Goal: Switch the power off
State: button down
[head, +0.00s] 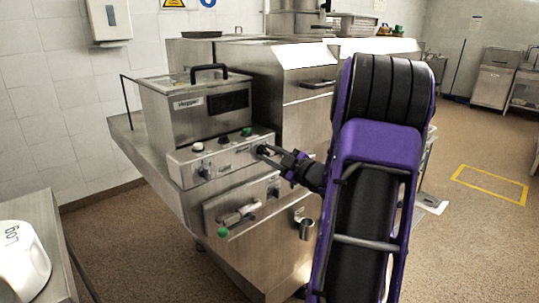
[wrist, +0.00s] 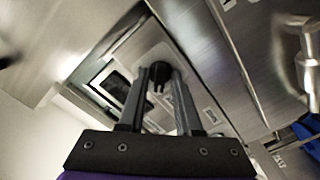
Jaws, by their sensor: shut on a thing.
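The steel machine has a sloped control panel (head: 225,156) with dials, buttons and small labels on its front. My gripper (head: 266,152) is at the panel's right end, with its fingers pointing at the panel face. In the wrist view, a black knob (wrist: 160,72) on a round plate sits between the tips of my gripper (wrist: 159,82), and the fingers are shut on it. The gripper hides most of this knob in the head view. The knob's setting cannot be read.
A steel tank with a black-handled lid (head: 196,80) stands above the panel. A green-tipped lever (head: 240,214) and a steel cup-like fitting (head: 306,229) stick out below. Open floor lies at right.

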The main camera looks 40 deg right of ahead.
jog(key=c, duration=0.9)
grip_release()
jog(key=shift+o, duration=0.2)
jog(key=shift+s, duration=0.1)
jog(key=s+d, duration=0.1)
jog(key=s, duration=1.6)
jog(key=shift+d+p, duration=0.2)
jog(key=shift+p, duration=0.2)
jog(key=shift+s, duration=0.1)
